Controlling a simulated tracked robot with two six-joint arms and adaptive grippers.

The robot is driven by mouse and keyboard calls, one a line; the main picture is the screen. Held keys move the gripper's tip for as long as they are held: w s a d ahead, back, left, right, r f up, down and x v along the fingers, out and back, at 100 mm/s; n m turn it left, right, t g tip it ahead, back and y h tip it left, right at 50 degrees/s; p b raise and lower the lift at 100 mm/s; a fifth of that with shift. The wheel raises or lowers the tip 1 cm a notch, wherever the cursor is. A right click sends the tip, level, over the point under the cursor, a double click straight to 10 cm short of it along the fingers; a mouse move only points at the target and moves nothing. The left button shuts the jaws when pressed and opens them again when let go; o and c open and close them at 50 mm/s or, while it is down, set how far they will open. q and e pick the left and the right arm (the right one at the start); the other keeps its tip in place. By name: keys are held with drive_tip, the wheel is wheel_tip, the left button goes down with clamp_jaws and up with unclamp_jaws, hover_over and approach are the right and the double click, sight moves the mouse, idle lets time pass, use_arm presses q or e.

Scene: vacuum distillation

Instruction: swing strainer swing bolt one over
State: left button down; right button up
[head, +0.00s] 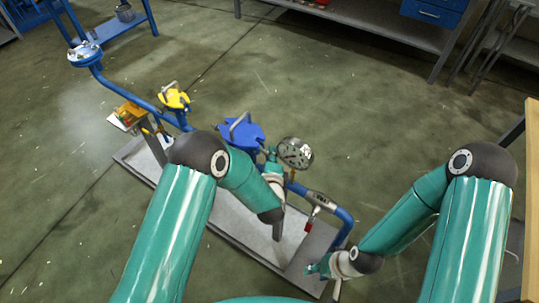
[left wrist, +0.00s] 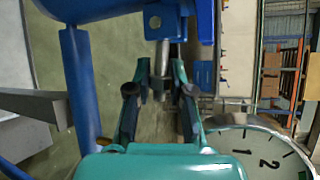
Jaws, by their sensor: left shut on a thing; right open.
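The blue strainer (head: 240,133) stands on the pipe skid in the head view, with a grey handle arching over its lid. My left gripper (head: 269,152) is at the strainer's right side, next to the pressure gauge. In the left wrist view, the metal swing bolt (left wrist: 163,58) stands between the fingers of my left gripper (left wrist: 160,90), beside a blue lug with a hole (left wrist: 154,22). The gripper is shut on this bolt. The bolt's far end is hidden. My right gripper (head: 311,268) is open and empty, low by the skid's near right end.
The pressure gauge (head: 295,153) is close beside my left gripper; it also shows in the left wrist view (left wrist: 262,150). A yellow fitting (head: 174,97) and a blue pipe (head: 130,85) lie further left. A red-tagged valve (head: 309,224) is near my right gripper. Open floor (head: 400,150) lies right.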

use_arm(q)
drive_tip(key=shift+w+r, duration=0.1)
drive_tip(key=shift+r, duration=0.1)
drive_tip(key=shift+r+n+g+h, duration=0.5)
drive_tip(key=shift+r+n+g, duration=0.1)
drive_tip(key=shift+n, duration=0.1)
drive_tip(key=shift+w+a+r+n+g+h, duration=0.1)
drive_tip(key=shift+a+r+n+g+h, duration=0.05)
drive_tip(key=shift+r+n+g+h, duration=0.35)
drive_tip(key=shift+w+a+r+n+g+h, duration=0.1)
drive_tip(key=shift+r+n+g+h, duration=0.3)
drive_tip(key=shift+n+h, duration=0.15)
drive_tip(key=c, duration=1.2)
unclamp_jaws()
drive_tip(key=shift+f, duration=0.1)
drive_tip(key=shift+c, duration=0.2)
drive_tip(key=shift+f, duration=0.1)
drive_tip(key=shift+s, duration=0.1)
